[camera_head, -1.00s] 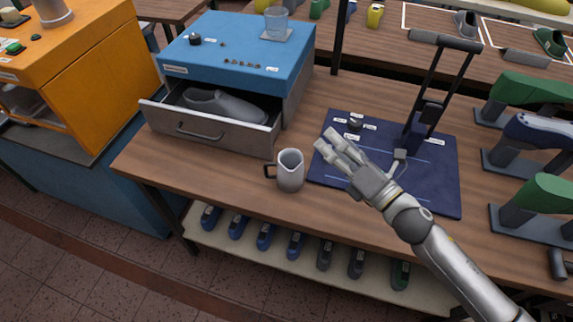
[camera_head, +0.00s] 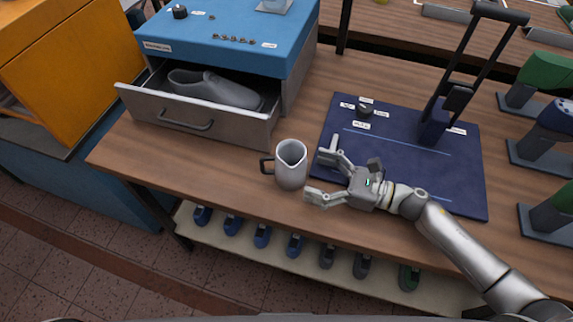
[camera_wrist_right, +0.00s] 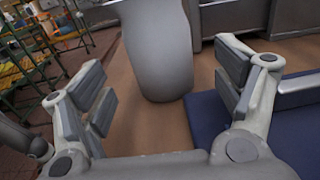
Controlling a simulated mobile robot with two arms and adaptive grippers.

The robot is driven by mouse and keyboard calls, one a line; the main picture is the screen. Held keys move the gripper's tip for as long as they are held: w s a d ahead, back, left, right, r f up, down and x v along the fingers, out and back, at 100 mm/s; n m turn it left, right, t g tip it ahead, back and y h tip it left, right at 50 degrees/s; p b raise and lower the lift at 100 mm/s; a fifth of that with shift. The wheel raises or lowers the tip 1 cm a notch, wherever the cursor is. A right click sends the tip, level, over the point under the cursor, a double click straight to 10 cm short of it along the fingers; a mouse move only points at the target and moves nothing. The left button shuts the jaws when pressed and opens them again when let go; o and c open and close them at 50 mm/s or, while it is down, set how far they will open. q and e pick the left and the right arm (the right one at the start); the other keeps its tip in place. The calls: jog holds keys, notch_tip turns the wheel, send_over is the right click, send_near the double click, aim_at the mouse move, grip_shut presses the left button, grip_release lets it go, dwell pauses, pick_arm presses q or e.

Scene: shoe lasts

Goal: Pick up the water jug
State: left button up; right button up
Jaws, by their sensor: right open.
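The water jug (camera_head: 291,168) is a light grey pitcher with a dark handle on its left side. It stands upright on the wooden table, in front of the open drawer. My right gripper (camera_head: 322,173) is open and empty just right of the jug, its fingers pointing toward it. In the right wrist view the jug (camera_wrist_right: 157,50) stands upright ahead of the two spread fingers of my right gripper (camera_wrist_right: 165,95), apart from them; its top is cut off there. My left gripper is not in view.
A blue cabinet (camera_head: 225,40) has an open drawer (camera_head: 180,125) holding a grey shoe last (camera_head: 215,88). A dark blue board (camera_head: 400,160) with a tall handled tool (camera_head: 455,100) lies right of the jug, partly under my right arm. Green and blue shoe lasts stand at the right.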

aim_at(305, 170)
jog(key=p+x, duration=0.1)
jog(key=x, duration=0.2)
jog(key=shift+a+r, duration=0.15)
jog(key=shift+r, duration=0.05)
jog(key=p+x, duration=0.1)
jog(key=x, duration=0.2)
jog(key=shift+w+a+p, duration=0.25)
jog(key=shift+a+p, duration=0.1)
jog(key=shift+a+f, duration=0.15)
jog(key=shift+a, duration=0.05)
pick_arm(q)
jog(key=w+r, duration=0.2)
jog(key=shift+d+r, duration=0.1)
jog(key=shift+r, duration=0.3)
pick_arm(e)
jog(key=c, duration=1.3)
